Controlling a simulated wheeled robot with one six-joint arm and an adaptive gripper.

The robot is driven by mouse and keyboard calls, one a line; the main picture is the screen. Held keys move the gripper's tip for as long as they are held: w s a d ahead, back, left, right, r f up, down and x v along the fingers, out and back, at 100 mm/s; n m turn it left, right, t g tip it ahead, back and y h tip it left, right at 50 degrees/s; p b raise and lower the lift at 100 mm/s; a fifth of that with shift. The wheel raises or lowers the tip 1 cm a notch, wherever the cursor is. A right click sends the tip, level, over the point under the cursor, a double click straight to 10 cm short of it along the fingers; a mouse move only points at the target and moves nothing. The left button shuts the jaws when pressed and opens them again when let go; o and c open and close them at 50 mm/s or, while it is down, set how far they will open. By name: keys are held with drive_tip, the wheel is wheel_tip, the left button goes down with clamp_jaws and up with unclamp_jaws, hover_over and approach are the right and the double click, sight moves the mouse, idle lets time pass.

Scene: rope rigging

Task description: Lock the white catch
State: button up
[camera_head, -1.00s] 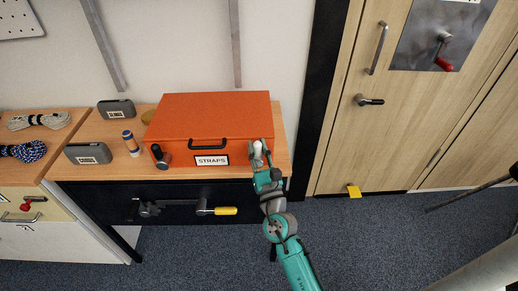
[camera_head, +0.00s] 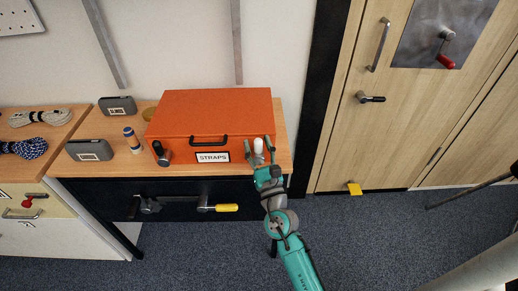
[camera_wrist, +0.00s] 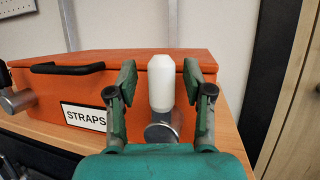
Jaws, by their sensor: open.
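The white catch (camera_head: 258,146) is on the right part of the front of the orange box (camera_head: 215,112). In the wrist view the white catch (camera_wrist: 161,82) stands upright, its white grip above a grey metal pivot (camera_wrist: 160,133). My gripper (camera_head: 260,152) is at the box's front right. In the wrist view my gripper (camera_wrist: 158,85) is open, one finger on each side of the white grip, with a visible gap on both sides. Whether the grip is as deep as the fingertips, I cannot tell.
A black-handled catch (camera_head: 161,153) is at the box's front left, beside the STRAPS label (camera_head: 212,157). A black box handle (camera_head: 209,140) sits between. Below the wooden top (camera_head: 285,150) is a yellow-handled lever (camera_head: 219,208). A wooden door (camera_head: 390,130) stands right.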

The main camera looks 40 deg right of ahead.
drive_tip(key=v, duration=1.2)
idle(0.4)
drive_tip(key=s+a+f+m+g+y, duration=0.2)
drive_tip(key=s+a+f+m+g, duration=0.1)
drive_tip(key=s+f+m, duration=0.4)
drive_tip(key=s+a+f+m+g+y, duration=0.2)
drive_tip(key=s+a+f+m+y, duration=0.15)
drive_tip(key=s+m, duration=0.55)
drive_tip(key=s+a+r+m+y, duration=0.1)
drive_tip(key=s+a+r+m, duration=0.1)
drive_tip(key=s+m, duration=0.5)
drive_tip(key=s+a+r+m+g, duration=0.1)
drive_tip(key=s+a+r+m, duration=0.1)
drive_tip(key=s+m, duration=0.6)
drive_tip(key=shift+s+r+m+y, duration=0.35)
drive_tip(key=shift+r+m, duration=0.35)
drive_tip(key=shift+r, duration=0.1)
